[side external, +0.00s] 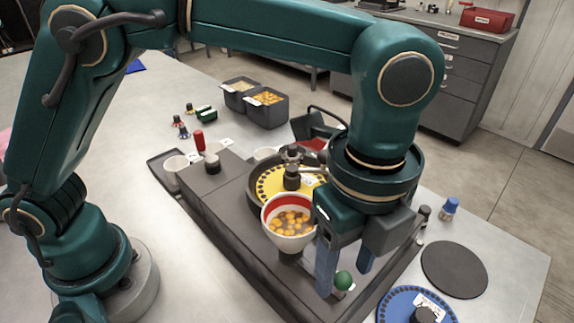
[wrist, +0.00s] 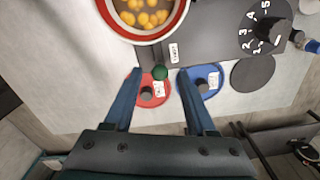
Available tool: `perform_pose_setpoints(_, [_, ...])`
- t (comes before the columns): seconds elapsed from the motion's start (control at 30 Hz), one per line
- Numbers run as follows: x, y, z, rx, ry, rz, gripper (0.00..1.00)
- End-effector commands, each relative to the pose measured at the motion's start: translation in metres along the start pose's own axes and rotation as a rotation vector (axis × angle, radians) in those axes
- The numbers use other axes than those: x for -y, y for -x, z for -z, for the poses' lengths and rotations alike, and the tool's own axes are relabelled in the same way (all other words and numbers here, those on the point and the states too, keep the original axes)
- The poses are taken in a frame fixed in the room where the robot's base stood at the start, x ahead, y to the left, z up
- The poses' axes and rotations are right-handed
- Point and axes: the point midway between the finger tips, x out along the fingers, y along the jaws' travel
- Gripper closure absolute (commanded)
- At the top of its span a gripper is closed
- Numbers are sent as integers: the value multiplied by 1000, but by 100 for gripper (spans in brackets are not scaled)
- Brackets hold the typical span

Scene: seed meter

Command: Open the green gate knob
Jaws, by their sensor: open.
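The green gate knob (side external: 344,281) is a small round ball at the front of the dark grey seed meter base, below the hopper (side external: 290,222). The hopper is a white bowl with a red rim, holding orange-yellow seeds. My gripper (side external: 347,277) points down over the knob with its blue fingers open, one on each side of it. In the wrist view the knob (wrist: 159,73) shows between the two fingertips (wrist: 160,72), with a gap on both sides. Whether the fingertips are level with the knob is hard to tell.
A yellow disc (side external: 268,181) lies on the meter behind the hopper. A blue disc (side external: 391,311), a dark disc (side external: 454,269) and a red disc (wrist: 153,94) lie nearby. A blue-capped bottle (side external: 450,208) stands at the right. A numbered dial (wrist: 262,32) shows in the wrist view.

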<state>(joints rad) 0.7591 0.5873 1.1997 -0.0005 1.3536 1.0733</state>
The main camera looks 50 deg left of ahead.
Motion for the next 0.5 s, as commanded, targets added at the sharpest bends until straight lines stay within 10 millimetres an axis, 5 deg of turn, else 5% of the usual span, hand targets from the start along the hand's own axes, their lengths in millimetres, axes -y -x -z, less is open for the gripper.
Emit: perform_pose_setpoints(0.5, [0, 46, 0, -1, 0, 1, 44])
